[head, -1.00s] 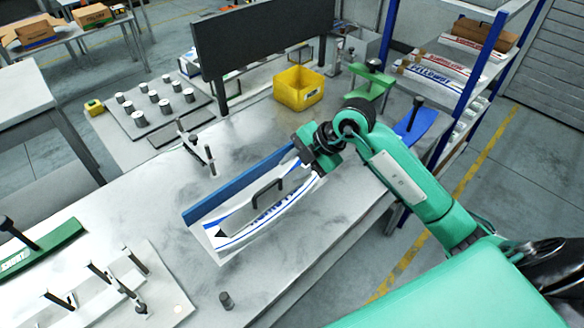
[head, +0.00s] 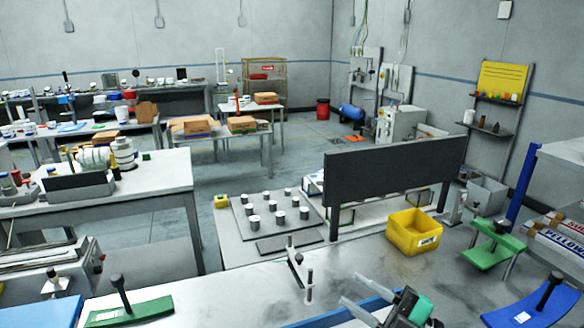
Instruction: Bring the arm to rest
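My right gripper (head: 364,299) shows at the bottom edge, right of the middle. Its two grey fingers point left and stand apart, with nothing visible between them. The rest of my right arm is below the frame. The long blue guide (head: 335,317) on the grey bench (head: 235,290) shows only as a strip at the bottom edge, left of and below the gripper. The white label magazine beside it is almost wholly cut off. My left gripper is not in view.
A yellow bin (head: 413,234) stands behind the gripper, in front of a dark upright panel (head: 392,178). A green stand (head: 491,247) and a blue curved piece (head: 532,306) are to the right. A small post (head: 309,288) stands left of the gripper. A green curved piece (head: 131,311) lies front left.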

